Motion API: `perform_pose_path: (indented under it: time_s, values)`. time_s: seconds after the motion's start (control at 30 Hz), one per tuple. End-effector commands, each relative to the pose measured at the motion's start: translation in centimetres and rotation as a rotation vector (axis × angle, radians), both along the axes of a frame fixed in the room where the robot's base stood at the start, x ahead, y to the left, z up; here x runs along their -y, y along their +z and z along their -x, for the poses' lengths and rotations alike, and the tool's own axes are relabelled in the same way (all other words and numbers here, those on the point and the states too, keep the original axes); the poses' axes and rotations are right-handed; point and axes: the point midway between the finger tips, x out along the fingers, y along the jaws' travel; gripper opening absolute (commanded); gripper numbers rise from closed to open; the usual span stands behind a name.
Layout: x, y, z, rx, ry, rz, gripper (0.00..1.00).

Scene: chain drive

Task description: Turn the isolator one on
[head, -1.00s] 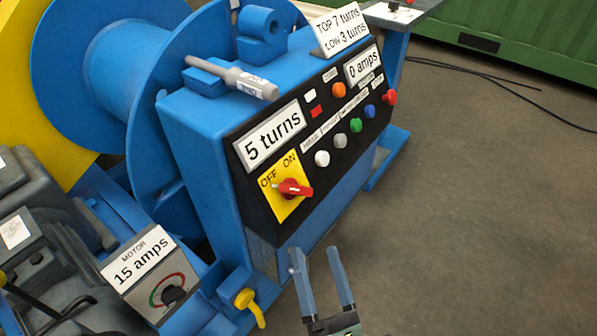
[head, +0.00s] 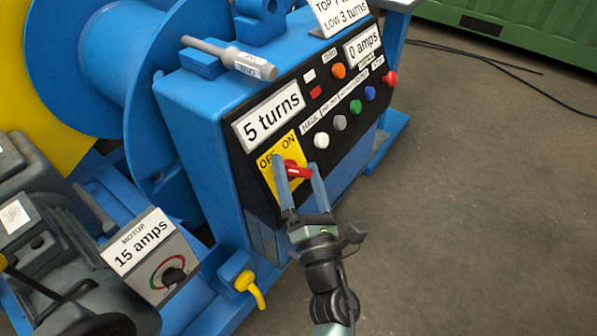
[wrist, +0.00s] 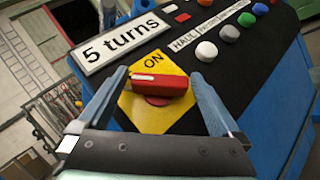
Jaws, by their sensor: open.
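The isolator is a red rotary handle (head: 298,172) on a yellow plate (head: 265,172) marked OFF and ON, low on the black control panel. In the head view the handle lies roughly sideways. My gripper (head: 297,164) is open, with one finger on each side of the handle. In the wrist view the red handle (wrist: 165,88), with a white mark at its left end, lies between the open fingers of my gripper (wrist: 160,76). I cannot tell whether either finger touches it. ON is readable above the handle in the wrist view; OFF is hidden there by the left finger.
Several buttons, including a white button (head: 321,140) and a green button (head: 355,107), sit right of the isolator. A "5 turns" display (head: 268,115) is above.

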Motion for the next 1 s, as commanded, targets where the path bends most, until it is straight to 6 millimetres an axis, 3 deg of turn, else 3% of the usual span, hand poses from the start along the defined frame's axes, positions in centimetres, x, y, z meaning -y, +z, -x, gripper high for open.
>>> perform_pose_path:
  time_s: [0.17,0.57,1.0]
  values:
    - [0.0,-0.01,0.01,0.0,0.0,0.0,1.0]
    - [0.02,-0.02,0.03,0.0,0.0,0.0,0.28]
    - [-0.1,0.41,0.12,-0.071,-0.041,-0.048,0.25]
